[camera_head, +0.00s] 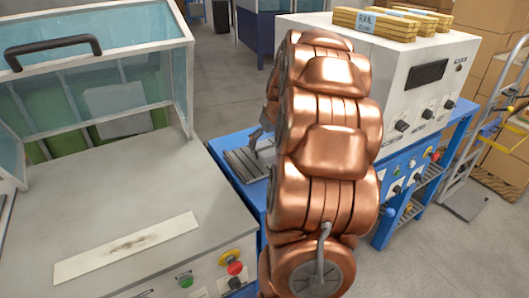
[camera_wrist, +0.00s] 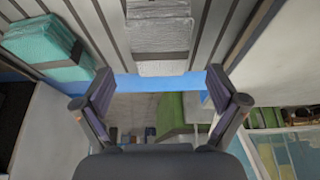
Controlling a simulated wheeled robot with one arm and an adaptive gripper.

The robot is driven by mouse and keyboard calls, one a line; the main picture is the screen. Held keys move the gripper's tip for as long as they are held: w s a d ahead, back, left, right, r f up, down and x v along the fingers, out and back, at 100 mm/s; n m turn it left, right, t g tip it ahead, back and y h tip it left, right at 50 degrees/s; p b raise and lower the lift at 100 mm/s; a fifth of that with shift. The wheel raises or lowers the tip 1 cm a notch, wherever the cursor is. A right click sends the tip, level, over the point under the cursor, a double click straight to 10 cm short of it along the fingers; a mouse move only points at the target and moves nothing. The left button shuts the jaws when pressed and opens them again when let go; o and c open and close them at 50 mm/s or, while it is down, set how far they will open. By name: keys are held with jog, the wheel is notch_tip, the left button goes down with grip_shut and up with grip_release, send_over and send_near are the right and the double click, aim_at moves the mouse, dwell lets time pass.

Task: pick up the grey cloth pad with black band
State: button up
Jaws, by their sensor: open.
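The grey cloth pad with black band (camera_wrist: 160,30) lies on a grey slatted surface (camera_wrist: 222,22) at the top middle of the wrist view. Its dark band runs across it. My gripper (camera_wrist: 160,78) is open and empty, with its two fingers spread either side of the pad's line. The pad is beyond the fingertips and not between them. In the head view my copper arm hides most of the gripper and the pad cannot be made out.
A teal pad with a dark band (camera_wrist: 50,45) lies left of the grey one. In the head view the slatted surface (camera_head: 236,166) sits on a blue bench. A white control box (camera_head: 400,65) stands behind right, and a glass-hooded machine (camera_head: 130,165) stands left.

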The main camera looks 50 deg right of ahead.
aim_at(265, 148)
jog(key=p+x, duration=0.1)
jog(key=x, duration=0.3)
jog(key=shift+s+f, duration=0.1)
jog(key=shift+f, duration=0.2)
jog(key=shift+a, duration=0.1)
jog(key=shift+f+b, duration=0.2)
jog(key=shift+b, duration=0.1)
dwell(0.5)
jog(key=c, duration=1.3)
jog(key=shift+c, duration=0.2)
jog(key=shift+r, duration=0.15)
